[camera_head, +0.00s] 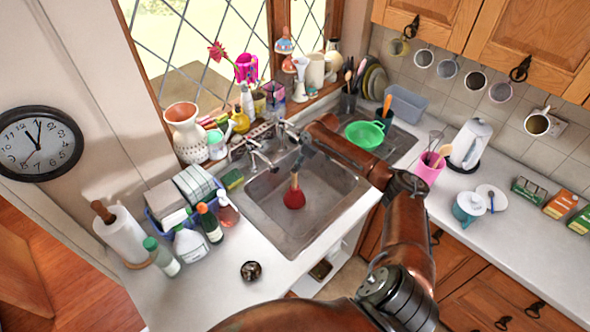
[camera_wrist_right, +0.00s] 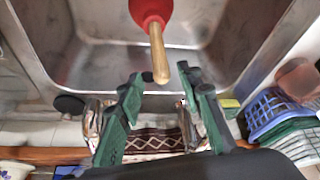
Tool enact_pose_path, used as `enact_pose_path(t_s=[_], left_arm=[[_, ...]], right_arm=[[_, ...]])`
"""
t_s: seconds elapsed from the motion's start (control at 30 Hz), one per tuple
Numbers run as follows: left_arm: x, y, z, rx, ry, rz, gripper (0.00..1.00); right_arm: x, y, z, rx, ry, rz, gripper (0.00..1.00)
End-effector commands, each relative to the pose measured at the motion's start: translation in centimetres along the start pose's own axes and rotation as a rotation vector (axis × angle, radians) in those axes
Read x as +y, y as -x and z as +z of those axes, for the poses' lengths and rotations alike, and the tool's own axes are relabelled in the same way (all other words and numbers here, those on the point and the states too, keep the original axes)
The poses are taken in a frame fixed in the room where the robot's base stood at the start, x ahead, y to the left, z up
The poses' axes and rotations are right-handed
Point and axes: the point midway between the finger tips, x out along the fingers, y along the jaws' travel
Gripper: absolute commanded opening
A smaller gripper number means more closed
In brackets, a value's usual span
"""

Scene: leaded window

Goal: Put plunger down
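The plunger (camera_head: 294,198), with a red cup and a short wooden handle, stands cup down in the sink basin (camera_head: 262,215). In the right wrist view, its red cup (camera_wrist_right: 150,10) is at the top and its handle (camera_wrist_right: 157,50) points toward my gripper. My right gripper (camera_wrist_right: 160,76) is open and empty, with the handle's end showing between its spread green-and-black fingertips. In the head view my right gripper (camera_head: 299,140) is over the sink, just above the handle. My left gripper is out of view.
A faucet (camera_head: 262,155) stands behind the basin. A green colander (camera_head: 365,134) sits to the right. Bottles (camera_head: 190,243) and a dish rack (camera_head: 180,196) crowd the left counter. The front-left counter is mostly clear apart from a small dark round object (camera_head: 251,271).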

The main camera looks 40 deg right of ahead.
Motion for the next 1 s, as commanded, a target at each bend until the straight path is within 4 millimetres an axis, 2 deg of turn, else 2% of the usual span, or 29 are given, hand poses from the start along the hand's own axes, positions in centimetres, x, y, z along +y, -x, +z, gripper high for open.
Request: enact_pose_path(t_s=[0.03, 0.2, 0.4, 0.57, 1.0], left_arm=[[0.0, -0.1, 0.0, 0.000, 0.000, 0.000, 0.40], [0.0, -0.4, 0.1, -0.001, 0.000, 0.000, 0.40], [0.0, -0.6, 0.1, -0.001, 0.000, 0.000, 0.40], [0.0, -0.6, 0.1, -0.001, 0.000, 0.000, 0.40], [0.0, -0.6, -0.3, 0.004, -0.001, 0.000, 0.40]], right_arm=[[0.1, 1.3, 0.0, 0.001, 0.001, 0.003, 0.33], [0.1, 4.7, 0.1, 0.000, 0.001, 0.002, 0.33], [0.0, 7.1, 0.0, 0.001, -0.001, 0.000, 0.33], [0.0, 7.7, 0.0, 0.000, -0.001, 0.000, 0.33], [0.0, 7.7, 0.0, 0.000, -0.001, 0.000, 0.33]])
